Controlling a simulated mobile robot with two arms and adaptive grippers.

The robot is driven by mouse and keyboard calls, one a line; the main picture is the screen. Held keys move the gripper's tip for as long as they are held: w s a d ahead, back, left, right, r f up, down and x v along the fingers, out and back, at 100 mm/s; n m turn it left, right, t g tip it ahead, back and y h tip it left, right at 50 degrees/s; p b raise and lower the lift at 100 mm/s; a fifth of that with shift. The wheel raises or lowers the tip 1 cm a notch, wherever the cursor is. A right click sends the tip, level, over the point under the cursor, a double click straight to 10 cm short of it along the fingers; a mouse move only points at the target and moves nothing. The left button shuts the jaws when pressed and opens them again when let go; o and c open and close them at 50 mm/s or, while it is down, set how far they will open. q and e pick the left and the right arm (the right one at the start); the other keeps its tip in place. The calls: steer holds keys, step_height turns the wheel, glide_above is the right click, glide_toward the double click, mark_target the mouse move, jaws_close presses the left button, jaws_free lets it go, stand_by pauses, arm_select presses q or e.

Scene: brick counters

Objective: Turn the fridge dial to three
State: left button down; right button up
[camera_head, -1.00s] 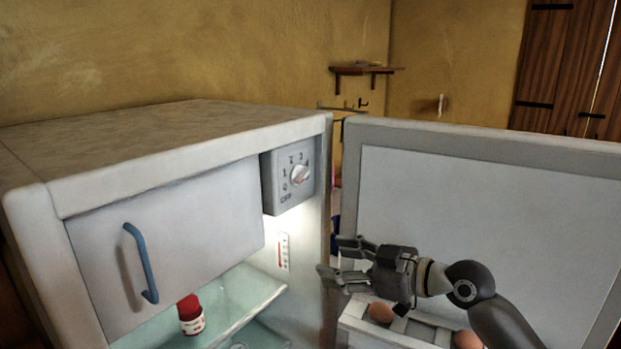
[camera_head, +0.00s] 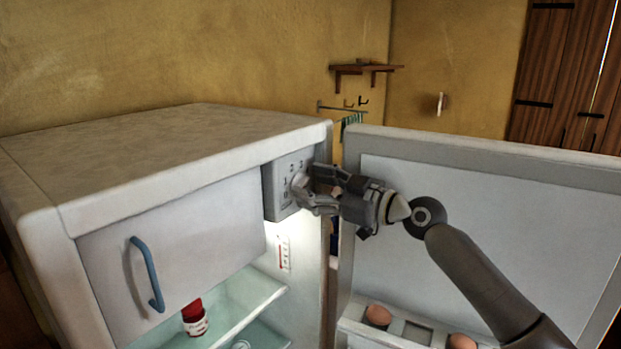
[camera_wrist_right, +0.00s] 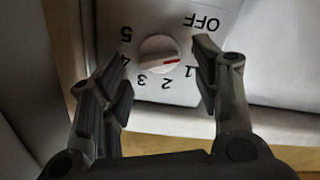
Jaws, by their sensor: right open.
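The fridge dial panel (camera_head: 281,188) is a grey box at the upper right inside the open fridge. In the right wrist view the round white dial (camera_wrist_right: 158,54) has a red mark facing the side of the 1. The printed OFF and numbers up to 5 ring it, upside down. My right gripper (camera_head: 308,187) is open in front of the dial, one finger on each side of it. Whether the fingers touch it I cannot tell. In the head view the gripper partly covers the dial. My left gripper is not in view.
The freezer flap (camera_head: 180,245) with a blue handle (camera_head: 146,273) is left of the panel. A red-capped jar (camera_head: 194,319) stands on a glass shelf below.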

steer(key=shift+w+a, duration=0.35)
steer(key=shift+a, duration=0.15)
steer(key=c, duration=1)
